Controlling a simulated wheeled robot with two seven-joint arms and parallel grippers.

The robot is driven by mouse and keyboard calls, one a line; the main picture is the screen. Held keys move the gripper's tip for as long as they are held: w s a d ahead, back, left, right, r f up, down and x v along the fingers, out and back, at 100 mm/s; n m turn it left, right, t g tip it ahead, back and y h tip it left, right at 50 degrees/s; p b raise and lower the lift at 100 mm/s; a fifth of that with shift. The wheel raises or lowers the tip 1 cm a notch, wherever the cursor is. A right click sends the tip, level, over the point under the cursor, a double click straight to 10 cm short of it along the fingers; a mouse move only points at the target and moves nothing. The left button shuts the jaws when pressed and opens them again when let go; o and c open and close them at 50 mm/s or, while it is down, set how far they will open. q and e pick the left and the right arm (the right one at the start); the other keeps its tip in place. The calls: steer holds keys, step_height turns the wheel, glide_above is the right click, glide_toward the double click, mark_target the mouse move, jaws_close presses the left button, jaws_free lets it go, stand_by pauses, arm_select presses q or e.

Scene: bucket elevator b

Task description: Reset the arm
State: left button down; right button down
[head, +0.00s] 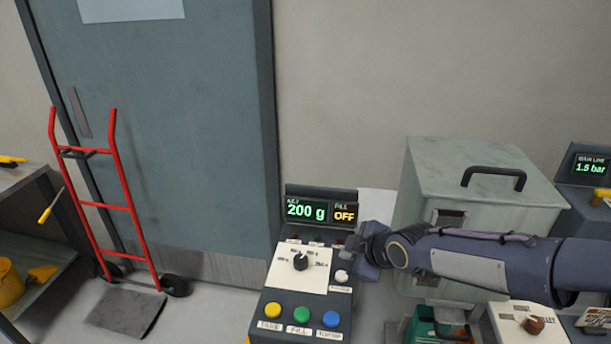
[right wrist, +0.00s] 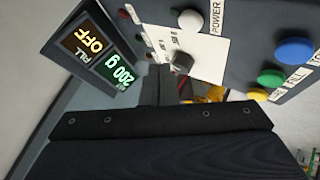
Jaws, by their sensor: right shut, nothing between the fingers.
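My right gripper (head: 352,246) is shut and empty. Its arm comes in from the right, and its tip is at the right edge of the control panel (head: 268,318), above the white power button (head: 342,276) in the picture. I cannot tell whether it touches the panel. The panel's display (head: 306,211) reads 200 g and FILL OFF. A black knob (head: 300,262) sits on a white plate. The right wrist view shows the same knob (right wrist: 182,63) and the white button (right wrist: 191,21). My left gripper is not in view.
Yellow (head: 272,311), green (head: 301,314) and blue (head: 331,318) buttons line the panel's front. A grey-green lidded box (head: 480,170) stands behind my right arm. A main line display (head: 590,168) reads 1.5 bar. A red hand truck (head: 118,205) stands by the door (head: 170,120).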

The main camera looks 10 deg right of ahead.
steer(key=s+d+r+m+g+h, duration=0.1)
steer(key=s+d+m, duration=0.25)
steer(key=s, duration=0.35)
steer(key=s+d+r+m+g+h, duration=0.1)
steer(key=s+d+r+m, duration=0.15)
steer(key=s+m, duration=0.4)
steer(key=s+f+m+y, duration=0.2)
steer(key=s+m, duration=0.3)
steer(key=s, duration=0.8)
steer(key=shift+s+a+f+m+g, duration=0.15)
steer(key=shift+a+f+m+g, duration=0.05)
steer(key=shift+a+m+g, duration=0.25)
steer(key=shift+s+d, duration=0.1)
